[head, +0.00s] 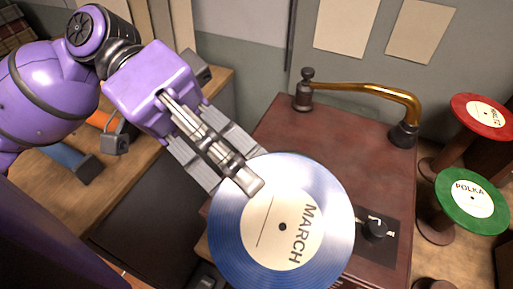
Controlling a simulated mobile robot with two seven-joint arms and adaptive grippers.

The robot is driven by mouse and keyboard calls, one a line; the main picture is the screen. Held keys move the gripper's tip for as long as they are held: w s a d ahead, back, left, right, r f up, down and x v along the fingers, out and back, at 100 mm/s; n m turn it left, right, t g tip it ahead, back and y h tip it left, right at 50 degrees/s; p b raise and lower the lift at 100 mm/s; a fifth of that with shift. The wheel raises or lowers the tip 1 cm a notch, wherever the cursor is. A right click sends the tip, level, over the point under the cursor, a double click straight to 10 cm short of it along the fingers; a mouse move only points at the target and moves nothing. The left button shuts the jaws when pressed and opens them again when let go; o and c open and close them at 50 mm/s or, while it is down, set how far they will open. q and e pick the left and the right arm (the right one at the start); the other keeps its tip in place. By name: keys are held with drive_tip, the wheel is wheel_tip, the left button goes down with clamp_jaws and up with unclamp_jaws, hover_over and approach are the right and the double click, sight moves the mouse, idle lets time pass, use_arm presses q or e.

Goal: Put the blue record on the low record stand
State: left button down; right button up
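The blue record (232,240), with a cream label reading MARCH, is over the left part of the brown record player (275,130). My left gripper (248,180) is at the record's upper left edge, one finger lying over its face; it looks shut on the rim. The record hides the platter and sticks out past the player's left edge. A round brown top (436,284), cut off by the bottom edge, may be the low record stand; it looks empty. My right gripper is not in view.
A red record (468,112) and a green POLKA record (451,205) rest on brown stands at the right. The player's brass tonearm (365,88) arches along its back, with a knob (375,229) at the right. A wooden counter (130,190) with tools is at the left.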

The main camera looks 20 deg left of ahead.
sight(223, 220)
use_arm(q)
drive_tip(key=shift+s+r, duration=0.3)
drive_tip(key=shift+s, duration=0.25)
drive_tip(key=shift+s+r, duration=0.25)
drive_tip(key=shift+s, duration=0.3)
drive_tip(key=p, duration=0.1)
drive_tip(key=s+r+p, duration=0.1)
drive_tip(key=p, duration=0.1)
drive_tip(key=shift+s+d+r, duration=0.1)
drive_tip(key=shift+s, duration=0.15)
drive_tip(key=shift+s+p, duration=0.15)
drive_tip(key=shift+p, duration=0.25)
drive_tip(key=shift+s, duration=0.3)
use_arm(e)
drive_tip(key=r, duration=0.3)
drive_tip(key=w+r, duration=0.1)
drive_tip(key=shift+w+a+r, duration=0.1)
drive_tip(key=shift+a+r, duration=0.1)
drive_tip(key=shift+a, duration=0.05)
